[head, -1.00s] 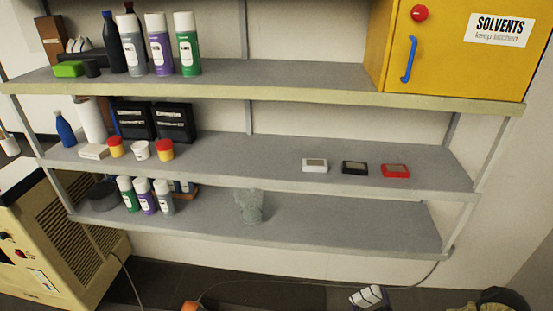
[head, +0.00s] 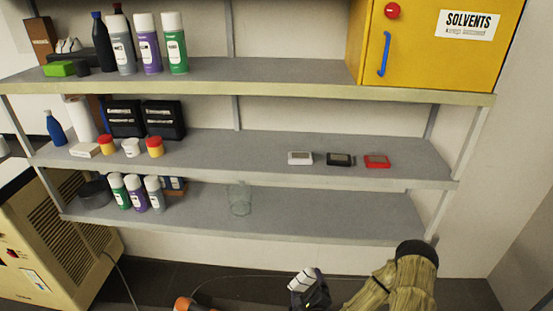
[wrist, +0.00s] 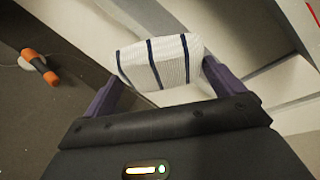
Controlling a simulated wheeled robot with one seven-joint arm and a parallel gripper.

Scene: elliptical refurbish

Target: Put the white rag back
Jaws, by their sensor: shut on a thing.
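The white rag (wrist: 160,62) with dark stripes is held between the purple fingers of my gripper (wrist: 165,72) in the wrist view. My gripper is shut on it, and part of the rag sticks out beyond the fingers. In the head view the rag (head: 304,279) shows as a small white patch at my gripper (head: 308,290), low in the picture, in front of and below the shelf unit's lowest shelf (head: 330,212).
The lowest shelf holds spray cans (head: 135,193) at left and a clear glass container (head: 239,199); its right half is bare. Three small boxes (head: 340,159) sit on the middle shelf. A yellow solvents cabinet (head: 425,60) stands above. An orange-handled object (wrist: 40,67) lies on the floor.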

